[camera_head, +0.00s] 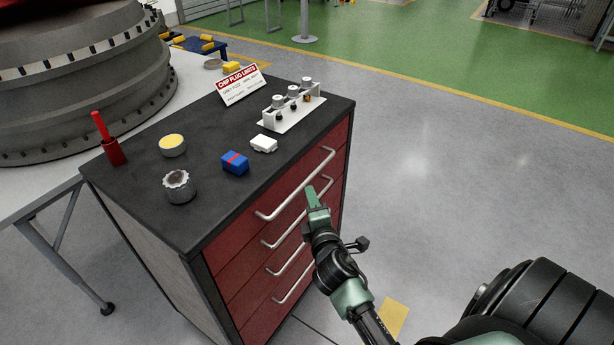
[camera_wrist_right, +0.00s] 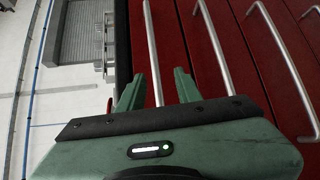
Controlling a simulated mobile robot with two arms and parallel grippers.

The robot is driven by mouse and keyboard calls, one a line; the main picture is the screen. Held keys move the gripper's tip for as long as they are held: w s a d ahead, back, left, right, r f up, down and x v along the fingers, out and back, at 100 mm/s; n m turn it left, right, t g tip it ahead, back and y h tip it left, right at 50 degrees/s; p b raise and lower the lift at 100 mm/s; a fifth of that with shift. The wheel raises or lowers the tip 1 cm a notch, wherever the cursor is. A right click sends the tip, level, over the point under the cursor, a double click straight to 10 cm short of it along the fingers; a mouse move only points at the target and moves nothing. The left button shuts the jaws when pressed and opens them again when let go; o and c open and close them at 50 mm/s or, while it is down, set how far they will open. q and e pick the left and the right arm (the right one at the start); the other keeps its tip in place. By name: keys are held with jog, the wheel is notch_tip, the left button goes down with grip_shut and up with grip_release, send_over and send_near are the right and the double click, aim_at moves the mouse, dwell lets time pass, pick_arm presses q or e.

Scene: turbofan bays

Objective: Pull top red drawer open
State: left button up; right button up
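The red drawer cabinet (camera_head: 230,245) has a dark worktop and several red drawers with silver bar handles. The top drawer (camera_head: 240,226) looks shut, its front flush with those below. Its handle (camera_head: 290,188) runs along the front just under the worktop. My right gripper (camera_head: 314,194) is in front of the cabinet, close to this handle. In the right wrist view the gripper (camera_wrist_right: 156,92) is open, and the top handle (camera_wrist_right: 151,45) lines up between its two green fingers, touching neither visibly. I cannot tell how deep the handle sits between them. My left gripper is not in view.
On the worktop (camera_head: 215,205) stand a red holder (camera_head: 113,151), a yellow-topped tin (camera_head: 172,146), a grey round part (camera_head: 179,187), a blue box (camera_head: 235,162), a white block (camera_head: 264,144), a white rack (camera_head: 291,112) and a sign (camera_head: 241,85).

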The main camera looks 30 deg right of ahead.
aim_at(306, 180)
jog(key=x, duration=0.8)
jog(key=shift+w+r+p, duration=0.1)
jog(key=shift+r+p, duration=0.25)
grip_shut()
dwell(1.0)
